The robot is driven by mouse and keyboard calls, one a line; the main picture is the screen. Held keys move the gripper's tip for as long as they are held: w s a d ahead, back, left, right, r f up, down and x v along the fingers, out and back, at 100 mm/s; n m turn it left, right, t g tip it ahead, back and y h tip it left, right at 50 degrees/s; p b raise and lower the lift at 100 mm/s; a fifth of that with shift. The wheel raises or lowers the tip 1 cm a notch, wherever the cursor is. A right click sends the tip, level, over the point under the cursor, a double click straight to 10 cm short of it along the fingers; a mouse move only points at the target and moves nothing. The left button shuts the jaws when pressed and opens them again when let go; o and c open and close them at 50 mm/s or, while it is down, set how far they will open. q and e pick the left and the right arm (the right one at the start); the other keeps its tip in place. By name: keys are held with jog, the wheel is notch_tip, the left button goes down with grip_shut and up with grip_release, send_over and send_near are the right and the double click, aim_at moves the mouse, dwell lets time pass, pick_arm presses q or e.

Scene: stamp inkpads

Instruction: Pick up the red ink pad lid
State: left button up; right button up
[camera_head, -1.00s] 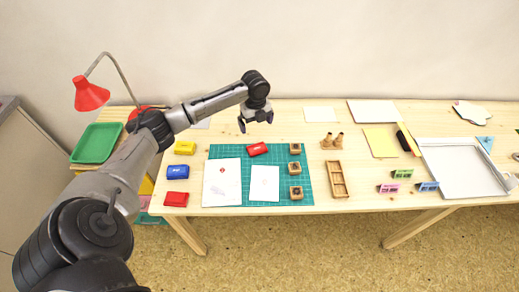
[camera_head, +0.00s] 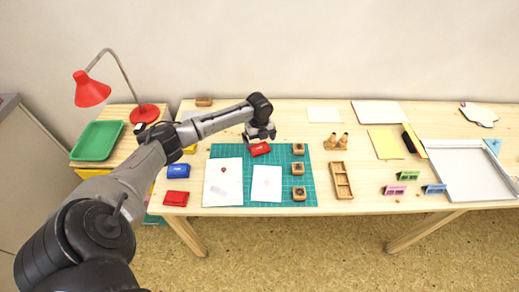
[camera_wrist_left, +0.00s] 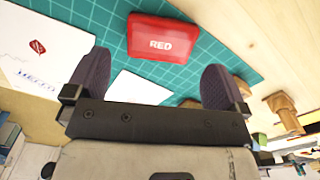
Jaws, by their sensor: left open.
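The red ink pad lid (camera_head: 260,149) lies on the green cutting mat (camera_head: 310,188) near its far edge. In the left wrist view the lid (camera_wrist_left: 162,38) reads "RED" and sits a little beyond and between the two fingers. My left gripper (camera_wrist_left: 155,85) is open and empty, and its fingertips do not touch the lid. In the head view the left gripper (camera_head: 259,136) is right behind the lid and hides a little of its surroundings. A red ink pad (camera_head: 176,198) lies on the wood left of the mat. My right gripper is not in view.
A blue pad (camera_head: 178,171) and a partly hidden yellow one lie left of the mat. Two white sheets (camera_head: 266,183) and several wooden stamps (camera_head: 298,169) lie on the mat. A wooden tray (camera_head: 341,180) stands to the right.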

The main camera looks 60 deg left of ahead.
aim_at(259, 148)
pick_arm(q)
notch_tip(259, 148, down, 4)
jog(key=shift+f+b, duration=0.25)
jog(key=shift+b, duration=0.45)
jog(key=c, duration=0.8)
